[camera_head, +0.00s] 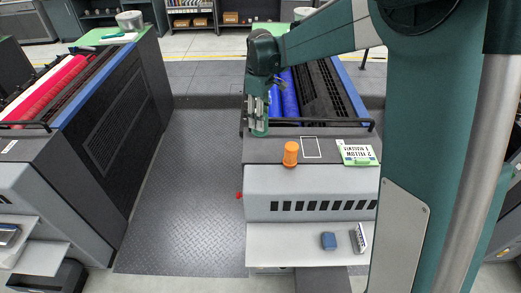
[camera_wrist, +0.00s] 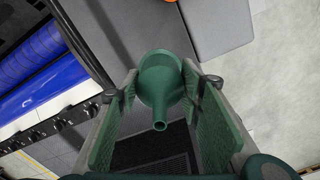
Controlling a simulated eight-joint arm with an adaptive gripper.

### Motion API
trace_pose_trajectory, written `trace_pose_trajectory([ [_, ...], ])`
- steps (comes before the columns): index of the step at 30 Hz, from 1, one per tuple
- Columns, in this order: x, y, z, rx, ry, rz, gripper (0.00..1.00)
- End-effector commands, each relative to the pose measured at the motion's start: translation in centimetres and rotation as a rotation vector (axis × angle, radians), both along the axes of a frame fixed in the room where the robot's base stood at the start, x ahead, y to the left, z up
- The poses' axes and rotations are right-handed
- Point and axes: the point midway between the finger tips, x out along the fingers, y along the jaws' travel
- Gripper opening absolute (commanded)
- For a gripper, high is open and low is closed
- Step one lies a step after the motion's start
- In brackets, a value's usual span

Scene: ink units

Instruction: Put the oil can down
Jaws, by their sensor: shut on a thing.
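The oil can (camera_wrist: 160,80) is dark green with a short spout, and in the wrist view it sits between the two fingers of my gripper (camera_wrist: 158,92). My gripper is shut on it. In the head view my gripper (camera_head: 260,108) points down at the left end of the near ink unit (camera_head: 310,180), beside its blue roller. The green lower end of the oil can (camera_head: 260,130) shows just below the fingers, near the grey top's left rear edge. I cannot tell whether it touches that surface.
An orange cylinder (camera_head: 290,154) stands on the grey top, with a white outlined rectangle (camera_head: 311,147) and a green-and-white sign (camera_head: 358,154) to its right. A second unit with red rollers (camera_head: 45,88) stands left across a walkway.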

Motion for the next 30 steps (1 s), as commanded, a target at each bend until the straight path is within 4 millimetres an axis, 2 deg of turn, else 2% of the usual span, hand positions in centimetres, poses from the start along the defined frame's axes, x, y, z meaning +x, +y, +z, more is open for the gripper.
trace_pose_trajectory([
  [8, 0.0, 0.0, -0.8, 0.0, 0.0, 0.0, 0.15],
  [20, 0.0, 0.0, -5.4, 0.0, 0.0, 0.0, 0.15],
  [30, 0.0, 0.0, -5.8, 0.0, 0.0, 0.0, 0.15],
])
